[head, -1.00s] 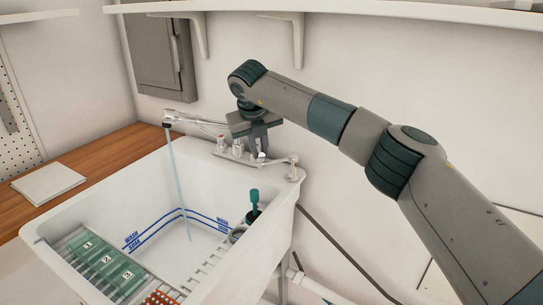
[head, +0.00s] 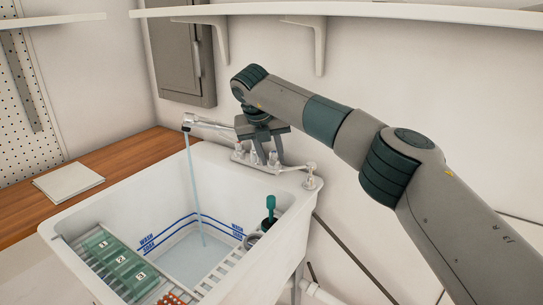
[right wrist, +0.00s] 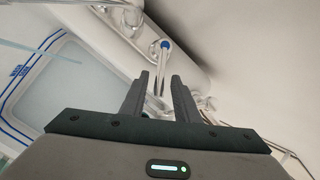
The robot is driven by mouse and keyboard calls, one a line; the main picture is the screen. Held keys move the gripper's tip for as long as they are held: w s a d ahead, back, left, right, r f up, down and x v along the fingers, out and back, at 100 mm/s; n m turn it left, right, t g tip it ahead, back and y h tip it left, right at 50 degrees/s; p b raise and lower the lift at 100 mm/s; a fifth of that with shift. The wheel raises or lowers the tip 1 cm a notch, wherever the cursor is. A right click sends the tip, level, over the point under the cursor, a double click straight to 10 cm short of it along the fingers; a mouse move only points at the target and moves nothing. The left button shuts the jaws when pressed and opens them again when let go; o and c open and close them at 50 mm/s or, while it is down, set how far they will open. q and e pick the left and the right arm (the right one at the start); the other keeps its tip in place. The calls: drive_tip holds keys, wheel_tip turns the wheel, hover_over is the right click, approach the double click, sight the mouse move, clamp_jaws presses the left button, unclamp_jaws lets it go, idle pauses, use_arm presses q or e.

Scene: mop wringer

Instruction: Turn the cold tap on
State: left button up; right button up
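A small tap handle (head: 240,153) stands on the faucet base left of my right gripper. In the right wrist view a lever with a blue-marked end (right wrist: 165,44) lies just beyond and between my fingertips. My right gripper (head: 263,150) points down over the faucet base, and its two fingers (right wrist: 160,76) are apart with a gap between them. I cannot tell whether they touch the lever. My left gripper is not in view.
The sink (head: 110,195) holds some water, green numbered blocks (head: 120,260) on a rack, and a green-handled tool (head: 270,205) in its right corner. A pad (head: 68,182) lies on the wooden counter (head: 130,160). A shelf (head: 350,14) runs along the wall above my arm.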

idle(0.3)
